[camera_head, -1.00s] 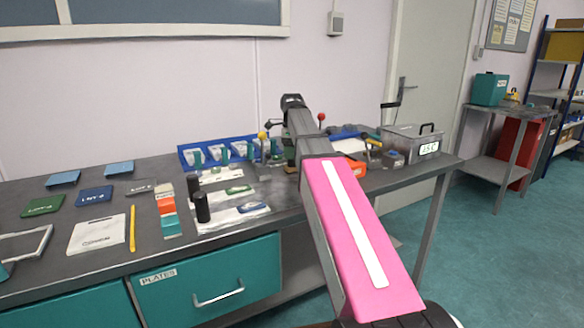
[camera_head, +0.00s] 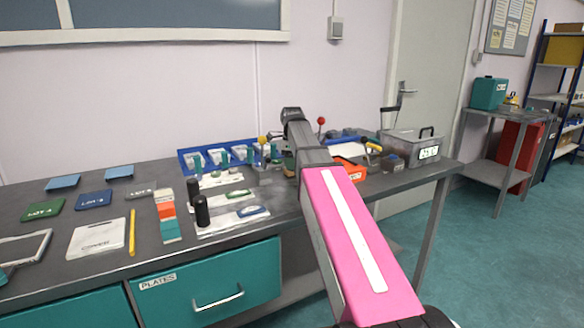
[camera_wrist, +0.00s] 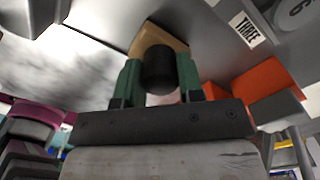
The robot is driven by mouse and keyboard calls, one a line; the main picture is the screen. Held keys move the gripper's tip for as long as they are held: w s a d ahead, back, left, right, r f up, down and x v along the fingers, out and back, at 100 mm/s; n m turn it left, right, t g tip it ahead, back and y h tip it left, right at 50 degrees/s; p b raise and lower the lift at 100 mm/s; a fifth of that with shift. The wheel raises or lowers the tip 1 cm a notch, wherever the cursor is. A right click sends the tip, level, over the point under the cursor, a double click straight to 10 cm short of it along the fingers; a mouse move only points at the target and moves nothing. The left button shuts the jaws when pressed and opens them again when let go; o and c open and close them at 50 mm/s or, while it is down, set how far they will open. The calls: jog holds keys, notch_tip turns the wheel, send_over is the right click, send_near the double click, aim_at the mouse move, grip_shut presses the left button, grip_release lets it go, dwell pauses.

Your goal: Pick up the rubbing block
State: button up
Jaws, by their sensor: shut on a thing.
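In the wrist view a tan block with a black cylindrical knob, which I take to be the rubbing block (camera_wrist: 149,34), sits between the green fingers of my gripper (camera_wrist: 159,66). The fingers are shut on the knob from both sides. The tan part shows beyond the knob, and its underside is hidden, so I cannot tell whether it touches the surface. In the head view my arm reaches over the bench, and the gripper and block are mostly hidden beside its far end.
The grey bench (camera_head: 300,208) holds a blue tray of packets (camera_head: 220,155) at the back. Two black cylinders (camera_head: 202,210) stand left of my arm.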

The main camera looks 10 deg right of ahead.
notch_tip(320, 180, up, 10)
jog(key=shift+f, duration=0.1)
dwell(0.4)
